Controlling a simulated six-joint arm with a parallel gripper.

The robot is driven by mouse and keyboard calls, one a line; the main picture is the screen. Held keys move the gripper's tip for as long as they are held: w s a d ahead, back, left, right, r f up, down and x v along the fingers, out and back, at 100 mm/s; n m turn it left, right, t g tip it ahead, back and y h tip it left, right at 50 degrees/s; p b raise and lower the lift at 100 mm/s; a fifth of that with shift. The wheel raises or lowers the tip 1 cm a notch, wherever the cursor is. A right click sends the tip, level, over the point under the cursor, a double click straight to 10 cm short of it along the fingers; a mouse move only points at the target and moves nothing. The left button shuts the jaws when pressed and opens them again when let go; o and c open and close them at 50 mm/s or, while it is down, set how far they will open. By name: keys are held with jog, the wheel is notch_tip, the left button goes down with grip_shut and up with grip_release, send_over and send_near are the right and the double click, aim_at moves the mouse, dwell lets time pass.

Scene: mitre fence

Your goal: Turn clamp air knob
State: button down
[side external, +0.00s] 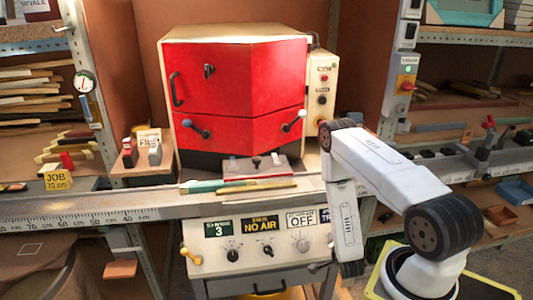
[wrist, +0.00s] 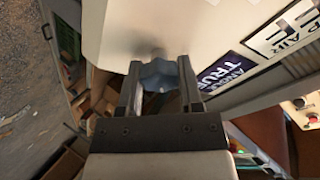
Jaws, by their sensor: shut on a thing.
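My gripper (wrist: 159,72) is shut on a blue-grey lobed knob (wrist: 158,78) on the pale control panel (wrist: 135,30), with one dark finger on each side of it. The knob's lower part is hidden between the fingers. In the side view my arm stands in front of the panel's right end, and my fingers and this knob cannot be made out.
Small black knobs (side external: 268,250) sit below the signs. In the wrist view, a dark ANGLE TRUE sign (wrist: 220,73) is right of my fingers. The red machine (side external: 240,95) stands behind a long scaled rail (side external: 90,207). Shelves with wood pieces flank it.

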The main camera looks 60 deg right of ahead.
jog(key=shift+m, duration=0.4)
jog(key=shift+c, duration=1.2)
grip_release()
jog(key=shift+a, duration=0.1)
jog(key=v, duration=0.7)
jog(key=shift+s+a+r, duration=0.2)
